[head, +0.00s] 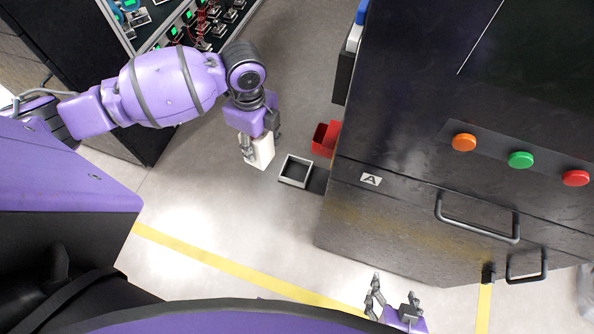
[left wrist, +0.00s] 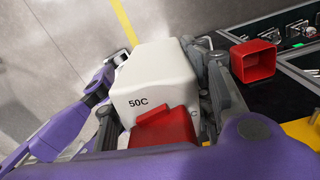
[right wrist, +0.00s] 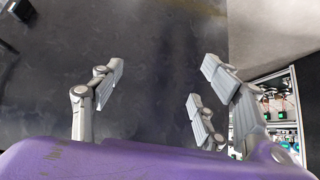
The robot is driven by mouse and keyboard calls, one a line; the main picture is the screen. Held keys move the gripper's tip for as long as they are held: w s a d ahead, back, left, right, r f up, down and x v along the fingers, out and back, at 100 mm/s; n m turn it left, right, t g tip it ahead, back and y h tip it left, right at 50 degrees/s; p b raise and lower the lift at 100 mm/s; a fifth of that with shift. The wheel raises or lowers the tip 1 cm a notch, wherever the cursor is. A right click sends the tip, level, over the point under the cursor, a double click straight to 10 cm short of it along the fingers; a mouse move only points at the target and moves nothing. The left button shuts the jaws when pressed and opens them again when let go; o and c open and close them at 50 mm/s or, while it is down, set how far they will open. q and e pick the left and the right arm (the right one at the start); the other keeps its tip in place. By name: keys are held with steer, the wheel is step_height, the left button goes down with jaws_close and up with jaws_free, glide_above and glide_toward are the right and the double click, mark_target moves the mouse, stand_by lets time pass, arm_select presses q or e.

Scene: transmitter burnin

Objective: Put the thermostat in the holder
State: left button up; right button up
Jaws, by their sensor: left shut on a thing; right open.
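The thermostat is a white block (head: 262,152) held in my left gripper (head: 260,142). In the left wrist view the thermostat (left wrist: 158,75) lies between the fingers, with "50C" on its face and a red part near the palm. A square, open-topped holder (head: 283,174) with a pale rim is at the side of the black machine, just right of the thermostat in the head view; the two appear apart. My right gripper (head: 396,290) is open and empty at the bottom of the head view. Its spread fingers (right wrist: 160,75) show in the right wrist view.
A red open bin (head: 326,139) is beside the holder, against the black machine (head: 410,185). The machine has orange, green and red buttons and handles. A rack of small devices (head: 205,25) stands at the upper left. Bare floor lies below the holder.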

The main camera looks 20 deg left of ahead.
arm_select(q)
steer(key=w+a+f+m+b, duration=0.25)
steer(key=w+a+m, duration=0.25)
steer(key=m, duration=0.9)
steer(key=m+p, duration=0.1)
steer(key=m, duration=0.1)
glide_above(296, 173)
step_height(296, 173, down, 13)
steer(key=shift+f, duration=0.2)
arm_select(e)
steer(key=shift+d+f, duration=0.5)
steer(key=shift+f, duration=0.2)
